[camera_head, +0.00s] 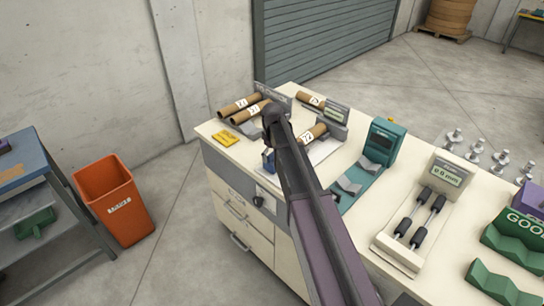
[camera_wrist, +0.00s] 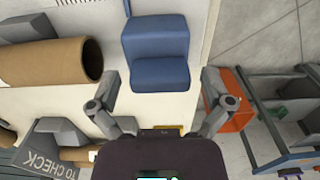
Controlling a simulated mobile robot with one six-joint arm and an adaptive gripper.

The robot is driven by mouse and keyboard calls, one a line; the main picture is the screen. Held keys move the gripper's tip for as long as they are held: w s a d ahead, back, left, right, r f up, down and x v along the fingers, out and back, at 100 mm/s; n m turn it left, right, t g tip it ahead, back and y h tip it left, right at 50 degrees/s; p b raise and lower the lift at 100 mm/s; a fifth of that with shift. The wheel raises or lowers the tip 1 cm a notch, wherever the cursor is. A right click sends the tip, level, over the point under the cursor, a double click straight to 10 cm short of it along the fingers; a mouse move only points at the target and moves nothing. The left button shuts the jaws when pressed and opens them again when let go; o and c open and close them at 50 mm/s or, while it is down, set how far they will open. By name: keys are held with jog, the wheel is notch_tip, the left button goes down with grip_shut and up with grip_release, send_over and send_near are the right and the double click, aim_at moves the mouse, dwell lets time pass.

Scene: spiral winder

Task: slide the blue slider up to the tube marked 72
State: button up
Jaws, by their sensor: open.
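The blue slider (camera_wrist: 156,56) is a stepped block on the white bench device in the wrist view. A bit of it (camera_head: 268,160) shows beside my arm in the head view. A cardboard tube (camera_wrist: 58,63) lies left of it, its open end facing the slider with a gap between. In the head view this looks like the labelled tube (camera_head: 308,136) right of my arm; its number is too small to read surely. My gripper (camera_wrist: 161,84) is open and empty, its fingers spread to either side of the slider's near end. My arm hides the gripper in the head view.
Other labelled tubes (camera_head: 240,105) lie at the bench's back left, near a yellow tag (camera_head: 225,138). A teal gauge (camera_head: 382,142) and a cream gauge (camera_head: 447,174) stand to the right. An orange bin (camera_head: 112,200) stands on the floor left of the bench.

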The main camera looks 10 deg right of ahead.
jog(key=c, duration=1.1)
jog(key=shift+o, duration=0.2)
jog(key=shift+w+d, duration=0.4)
jog(key=shift+d, duration=0.2)
jog(key=shift+w+d, duration=0.35)
jog(key=shift+d, duration=0.2)
jog(key=shift+a, duration=0.1)
jog(key=o, duration=1.1)
jog(key=shift+c, duration=0.2)
jog(key=shift+s+a, duration=0.1)
jog(key=shift+s, duration=0.05)
